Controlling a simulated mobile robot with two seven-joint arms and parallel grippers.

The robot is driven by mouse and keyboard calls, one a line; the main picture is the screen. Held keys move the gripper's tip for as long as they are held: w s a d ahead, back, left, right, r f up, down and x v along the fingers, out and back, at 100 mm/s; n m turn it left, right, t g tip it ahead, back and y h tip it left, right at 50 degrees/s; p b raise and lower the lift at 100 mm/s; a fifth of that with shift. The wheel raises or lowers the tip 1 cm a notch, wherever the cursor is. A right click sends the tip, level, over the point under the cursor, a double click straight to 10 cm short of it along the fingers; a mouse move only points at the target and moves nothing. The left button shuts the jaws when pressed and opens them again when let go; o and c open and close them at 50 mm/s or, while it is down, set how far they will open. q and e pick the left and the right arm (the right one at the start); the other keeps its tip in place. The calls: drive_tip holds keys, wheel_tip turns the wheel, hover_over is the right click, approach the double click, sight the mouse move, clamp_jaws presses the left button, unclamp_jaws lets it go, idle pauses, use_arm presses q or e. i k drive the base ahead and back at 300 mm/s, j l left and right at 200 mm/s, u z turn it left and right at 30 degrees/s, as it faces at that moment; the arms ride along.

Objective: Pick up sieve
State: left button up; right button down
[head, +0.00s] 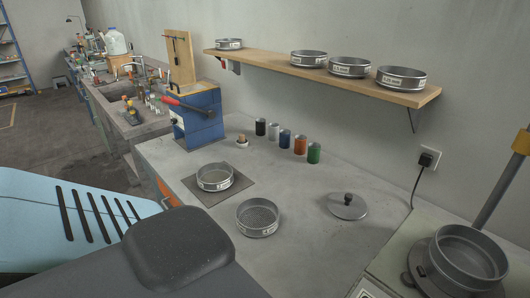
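Several round metal sieves are in the head view. One sieve (258,217) lies on the bare bench top, its mesh showing. Another sieve (215,177) stands on a dark square plate (197,193) just behind and to the left. More sieves stand on the wooden shelf: one (229,44) at the left end, then one (308,58), one (349,66) and one (401,77) towards the right. A larger round metal pan or sieve (468,258) sits on a device at the lower right. Neither of my grippers is in view.
A round lid with a black knob (347,206) lies on the bench (295,255). Several coloured cylinders (285,138) stand along the wall. A blue press with a red handle (198,119) stands at the back left. A wall socket with a cable (428,158) is at right.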

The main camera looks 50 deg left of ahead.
sight(216, 177)
drive_tip(key=k, duration=0.55)
drive_tip(key=k+u, duration=0.1)
drive_tip(key=u, duration=1.75)
drive_tip(key=k+l+u, duration=0.15)
drive_tip(key=l, duration=0.55)
drive_tip(key=i+l, duration=0.15)
drive_tip(key=i, duration=0.2)
